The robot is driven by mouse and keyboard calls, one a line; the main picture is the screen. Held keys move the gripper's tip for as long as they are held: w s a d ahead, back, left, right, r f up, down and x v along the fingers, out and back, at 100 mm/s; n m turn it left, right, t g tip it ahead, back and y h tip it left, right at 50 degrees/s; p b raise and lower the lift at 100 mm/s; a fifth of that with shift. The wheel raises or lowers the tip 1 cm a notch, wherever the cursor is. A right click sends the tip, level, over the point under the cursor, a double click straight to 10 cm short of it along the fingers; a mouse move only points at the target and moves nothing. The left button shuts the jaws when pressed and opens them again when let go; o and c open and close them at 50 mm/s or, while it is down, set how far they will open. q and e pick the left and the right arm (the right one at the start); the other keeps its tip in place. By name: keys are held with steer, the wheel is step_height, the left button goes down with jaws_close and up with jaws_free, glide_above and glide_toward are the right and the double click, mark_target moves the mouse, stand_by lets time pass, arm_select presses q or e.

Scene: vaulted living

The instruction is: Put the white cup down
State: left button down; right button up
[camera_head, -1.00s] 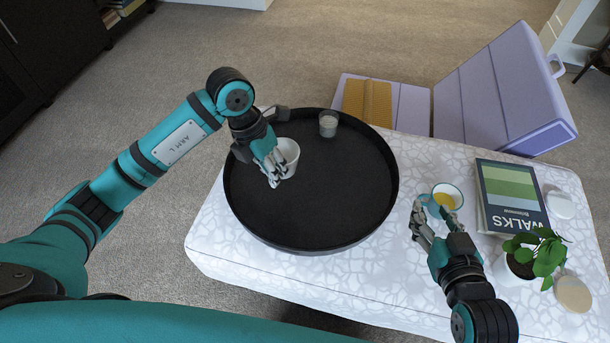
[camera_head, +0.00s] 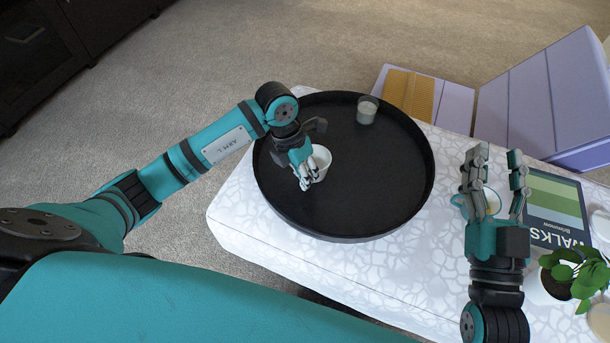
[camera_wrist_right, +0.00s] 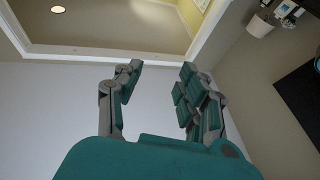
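The white cup (camera_head: 321,161) is at the left part of the round black tray (camera_head: 385,205), in the head view. My left gripper (camera_head: 308,177) is shut on the cup's near left side, and its fingers cover part of it. The cup looks roughly upright; I cannot tell whether its base touches the tray. My right gripper (camera_head: 493,172) is open and empty at the right, its fingers pointing up. It also shows open in the right wrist view (camera_wrist_right: 160,85), against a wall and ceiling.
A small glass (camera_head: 367,110) stands at the tray's far side. A second cup (camera_head: 490,203) is partly hidden behind my right gripper. A book (camera_head: 556,206) and potted plant (camera_head: 574,272) are at the right. The tray's middle is clear.

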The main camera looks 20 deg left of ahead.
arm_select(q)
steer(key=c, duration=1.5)
jaws_free()
steer(key=shift+o, duration=0.2)
